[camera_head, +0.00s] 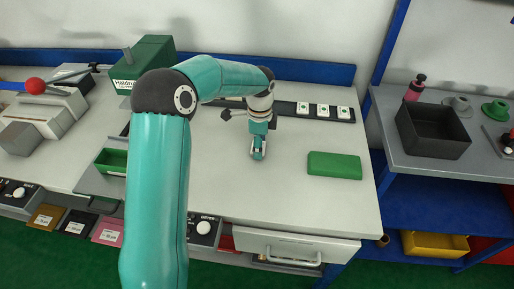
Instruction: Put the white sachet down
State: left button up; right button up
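My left gripper (258,151) points down over the open grey worktop (218,170), left of a flat green block. A small pale patch shows between its fingers, but it is too small to tell whether it is a sachet or part of the gripper. I cannot tell whether the fingers are open or shut, or whether they touch the worktop. No white sachet can be made out clearly. Several small white pieces with green marks (323,110) sit in a black rail (285,108) at the back. My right gripper is not in view.
The green block (334,165) lies at the worktop's right. A green box (145,62) stands at the back left, with a green tray (112,161) in front. A dark bin (432,132) stands on the right-hand table. The worktop around the gripper is clear.

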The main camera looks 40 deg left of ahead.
pick_arm(q)
jog(key=c, duration=0.6)
jog(key=shift+r, duration=0.15)
